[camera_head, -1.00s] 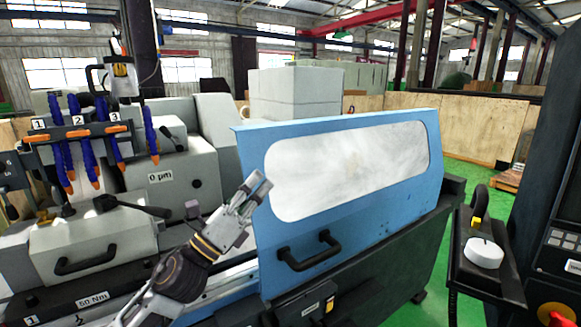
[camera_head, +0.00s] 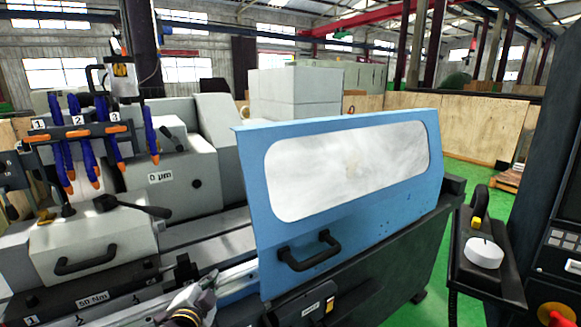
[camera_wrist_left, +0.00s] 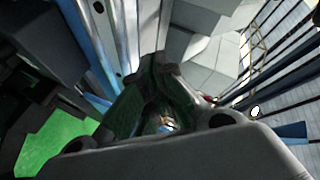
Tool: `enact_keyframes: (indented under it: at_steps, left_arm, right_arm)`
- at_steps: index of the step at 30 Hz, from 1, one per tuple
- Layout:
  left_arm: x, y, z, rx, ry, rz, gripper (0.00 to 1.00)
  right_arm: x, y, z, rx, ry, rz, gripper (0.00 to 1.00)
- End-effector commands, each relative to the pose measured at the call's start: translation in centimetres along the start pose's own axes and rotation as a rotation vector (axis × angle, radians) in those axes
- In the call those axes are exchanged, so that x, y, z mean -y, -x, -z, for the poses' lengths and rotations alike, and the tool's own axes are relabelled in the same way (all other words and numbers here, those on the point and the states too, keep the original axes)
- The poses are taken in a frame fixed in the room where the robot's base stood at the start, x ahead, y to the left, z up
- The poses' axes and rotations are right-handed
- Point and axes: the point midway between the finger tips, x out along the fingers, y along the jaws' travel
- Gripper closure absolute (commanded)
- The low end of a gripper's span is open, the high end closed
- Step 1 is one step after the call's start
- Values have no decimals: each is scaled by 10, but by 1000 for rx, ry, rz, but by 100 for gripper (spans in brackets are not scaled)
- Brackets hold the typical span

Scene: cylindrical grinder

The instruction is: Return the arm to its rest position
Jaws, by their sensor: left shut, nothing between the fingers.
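My left gripper (camera_head: 203,284) shows at the bottom edge of the head view, in front of the machine bed and left of the blue sliding door (camera_head: 345,240). Only its upper end is in frame there; the rest of the arm is cut off. In the left wrist view the gripper fingers (camera_wrist_left: 165,75) are close together and hold nothing. The gripper appears apart from the door and its black handle (camera_head: 308,252). My right gripper is in neither view.
The grinder's bed (camera_head: 210,240) runs behind the gripper. A grey machine head with a black handle (camera_head: 92,240) stands at the left, below several blue-and-orange hoses. A black control console (camera_head: 488,270) with a white knob (camera_head: 484,252) stands at the right.

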Motion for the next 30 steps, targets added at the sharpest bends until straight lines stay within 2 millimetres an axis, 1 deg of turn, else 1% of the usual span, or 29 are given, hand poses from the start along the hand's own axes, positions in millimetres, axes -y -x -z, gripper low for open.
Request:
enact_keyframes:
  at_steps: [1, 3, 5, 9, 12, 15, 21, 30]
  left_arm:
    - [-14, 5, -14, 45, 56, -45, 100]
    - [-34, 12, -32, 114, 134, -107, 100]
    - [-51, 20, -48, 174, 200, -159, 100]
    - [-90, 44, -81, 321, 349, -275, 100]
    - [-118, 66, -102, 430, 448, -353, 100]
    - [-139, 86, -117, 521, 524, -412, 100]
    - [-167, 117, -136, 655, 624, -491, 100]
    - [-194, 154, -151, 801, 724, -570, 100]
  right_arm:
    - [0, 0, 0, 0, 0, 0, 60]
    - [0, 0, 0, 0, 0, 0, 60]
    - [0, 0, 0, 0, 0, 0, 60]
    - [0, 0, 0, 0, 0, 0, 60]
    - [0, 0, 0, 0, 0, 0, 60]
    - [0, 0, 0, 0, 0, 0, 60]
    - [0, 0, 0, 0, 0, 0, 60]
    - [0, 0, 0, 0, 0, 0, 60]
